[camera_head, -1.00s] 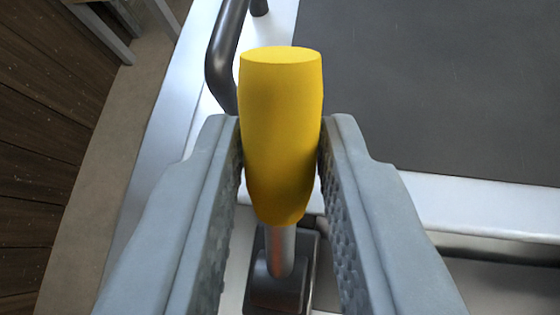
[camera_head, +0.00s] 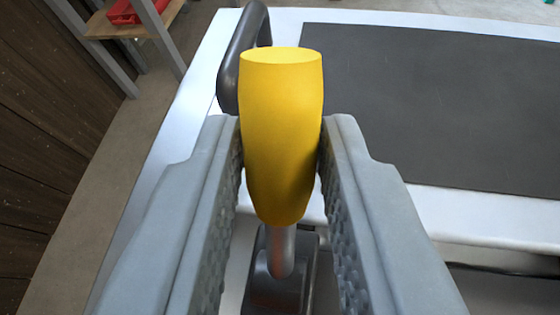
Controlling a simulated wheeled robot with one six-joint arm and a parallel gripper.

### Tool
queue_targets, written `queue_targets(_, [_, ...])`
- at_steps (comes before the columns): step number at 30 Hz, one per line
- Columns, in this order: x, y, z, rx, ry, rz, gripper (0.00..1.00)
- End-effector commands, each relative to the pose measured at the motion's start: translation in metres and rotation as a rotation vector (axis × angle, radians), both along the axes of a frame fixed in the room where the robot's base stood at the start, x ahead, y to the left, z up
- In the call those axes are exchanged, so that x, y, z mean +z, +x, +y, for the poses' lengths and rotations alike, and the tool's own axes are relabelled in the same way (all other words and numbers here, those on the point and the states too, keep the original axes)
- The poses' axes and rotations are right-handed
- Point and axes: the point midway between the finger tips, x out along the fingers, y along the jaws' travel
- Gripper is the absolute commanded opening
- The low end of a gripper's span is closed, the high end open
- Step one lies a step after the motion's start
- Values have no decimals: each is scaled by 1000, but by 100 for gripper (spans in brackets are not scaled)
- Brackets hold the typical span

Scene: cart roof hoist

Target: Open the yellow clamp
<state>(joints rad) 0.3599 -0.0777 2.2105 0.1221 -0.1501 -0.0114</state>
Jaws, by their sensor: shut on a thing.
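The yellow clamp handle (camera_head: 281,135) stands in the middle of the view, a barrel-shaped grip on a short metal rod (camera_head: 280,252). The rod runs down into a dark clamp base (camera_head: 278,290) on the white cart surface. My gripper (camera_head: 281,150) is shut on the yellow handle, one grey finger on each side, with the textured pads against it. The handle's top shows above the fingertips. Parts of the clamp base are hidden behind the handle and fingers.
A dark bent rail (camera_head: 238,60) stands just behind and left of the handle. A dark grey mat (camera_head: 430,100) covers the white cart top to the right. A shelf with a red tray (camera_head: 137,10) stands at the upper left, near a wooden wall (camera_head: 45,130).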

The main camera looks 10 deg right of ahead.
Motion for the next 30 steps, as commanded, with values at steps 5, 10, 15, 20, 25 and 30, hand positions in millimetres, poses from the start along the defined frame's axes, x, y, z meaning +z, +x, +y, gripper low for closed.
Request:
queue_targets(5, [0,0,0,0,-7,-10,0])
queue_targets(10, [0,0,0,0,-8,-12,0])
queue_targets(15, [0,0,0,0,-8,-12,0])
queue_targets(20, [0,0,0,0,-7,-12,40])
queue_targets(25, [0,0,0,0,-7,-12,45])
queue_targets(30, [1,0,0,0,-7,-12,45])
